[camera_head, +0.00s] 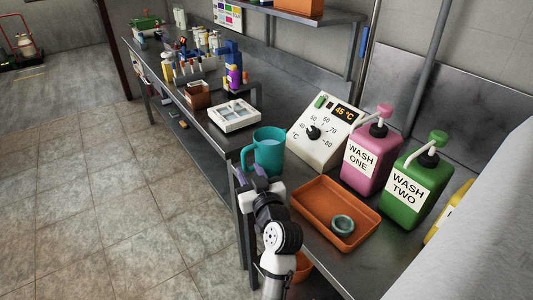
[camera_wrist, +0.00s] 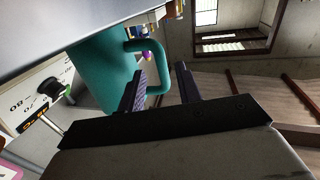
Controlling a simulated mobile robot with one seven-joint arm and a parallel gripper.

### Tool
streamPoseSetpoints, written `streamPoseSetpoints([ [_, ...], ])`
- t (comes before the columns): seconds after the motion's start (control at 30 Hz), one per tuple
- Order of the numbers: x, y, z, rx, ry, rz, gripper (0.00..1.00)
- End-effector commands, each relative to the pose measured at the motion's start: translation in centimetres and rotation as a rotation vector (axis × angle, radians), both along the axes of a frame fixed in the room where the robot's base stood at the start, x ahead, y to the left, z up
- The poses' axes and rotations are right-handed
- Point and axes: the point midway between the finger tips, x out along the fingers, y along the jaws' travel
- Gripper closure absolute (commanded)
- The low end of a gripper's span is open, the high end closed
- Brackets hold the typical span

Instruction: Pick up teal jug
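The teal jug (camera_head: 270,150) stands upright on the metal bench near its front edge, with its handle toward the left. In the wrist view the jug (camera_wrist: 97,72) is seen close up, and its looped handle (camera_wrist: 157,88) shows between my two fingers. My gripper (camera_head: 255,172) is at the handle side of the jug, low and in front of it. The wrist view shows my gripper (camera_wrist: 160,70) open, with a gap between the fingers. I cannot tell whether a finger touches the handle.
The control box (camera_head: 322,131) stands right of the jug, with pink (camera_head: 372,155) and green (camera_head: 413,187) wash bottles beyond. An orange tray (camera_head: 310,208) holding a small teal ring-shaped item (camera_head: 343,225) lies in front. A white tray (camera_head: 234,116) lies behind the jug.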

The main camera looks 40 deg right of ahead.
Motion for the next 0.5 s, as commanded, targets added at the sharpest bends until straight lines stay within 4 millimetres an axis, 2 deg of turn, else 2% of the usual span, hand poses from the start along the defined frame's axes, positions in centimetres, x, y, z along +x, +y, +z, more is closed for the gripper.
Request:
streamPoseSetpoints([
  [0.07, 1.3, -0.2, 0.6, 0.001, 0.0, 0.003, 0.66],
  [0.23, 3.6, -0.8, 0.3, 0.001, 0.0, 0.001, 0.66],
  [0.5, 4.3, -1.0, 0.0, -0.001, 0.0, 0.0, 0.66],
])
